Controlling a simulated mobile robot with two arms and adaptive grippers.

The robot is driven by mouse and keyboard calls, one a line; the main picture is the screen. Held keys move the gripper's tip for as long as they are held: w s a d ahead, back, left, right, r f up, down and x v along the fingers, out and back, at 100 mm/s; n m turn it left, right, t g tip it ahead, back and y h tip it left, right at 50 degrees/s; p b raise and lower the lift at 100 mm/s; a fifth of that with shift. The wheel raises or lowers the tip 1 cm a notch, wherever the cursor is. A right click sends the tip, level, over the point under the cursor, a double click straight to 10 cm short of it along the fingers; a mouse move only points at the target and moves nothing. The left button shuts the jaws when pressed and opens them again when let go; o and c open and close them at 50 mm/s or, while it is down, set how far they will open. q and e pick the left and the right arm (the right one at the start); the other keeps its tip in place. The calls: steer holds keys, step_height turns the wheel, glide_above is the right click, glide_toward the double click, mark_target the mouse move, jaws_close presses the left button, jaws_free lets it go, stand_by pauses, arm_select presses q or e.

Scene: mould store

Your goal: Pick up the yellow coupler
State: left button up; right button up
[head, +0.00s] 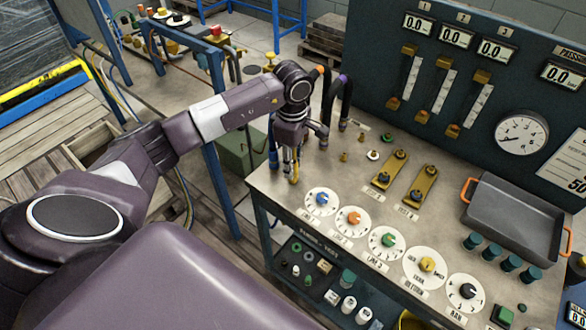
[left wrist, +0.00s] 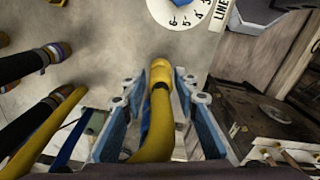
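The yellow coupler (left wrist: 160,75) is the rounded end of a yellow hose. In the left wrist view it lies between the two blue-padded fingers of my left gripper (left wrist: 152,88), with a visible gap on each side. In the head view my left gripper (head: 289,163) points down at the left edge of the bench. There only a bit of yellow (head: 294,173) shows between the fingers, and the rest is hidden by the gripper. My right gripper is in neither view.
Black hoses with orange (head: 318,70) and purple (head: 344,79) bands stand just right of my gripper. The bench (head: 285,190) carries numbered dials (head: 321,201), brass plates (head: 420,186) and a grey tray (head: 510,215) with orange handles. A gauge panel (head: 465,100) rises behind.

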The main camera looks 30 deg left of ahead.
arm_select(q)
steer(key=shift+r, duration=0.1)
jaws_close()
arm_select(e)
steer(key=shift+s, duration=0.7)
arm_select(q)
steer(key=shift+w+r, duration=0.1)
steer(key=shift+r, duration=0.4)
step_height(320, 180, up, 10)
steer(key=b, duration=0.3)
step_height(320, 180, up, 9)
steer(key=shift+p, duration=0.4)
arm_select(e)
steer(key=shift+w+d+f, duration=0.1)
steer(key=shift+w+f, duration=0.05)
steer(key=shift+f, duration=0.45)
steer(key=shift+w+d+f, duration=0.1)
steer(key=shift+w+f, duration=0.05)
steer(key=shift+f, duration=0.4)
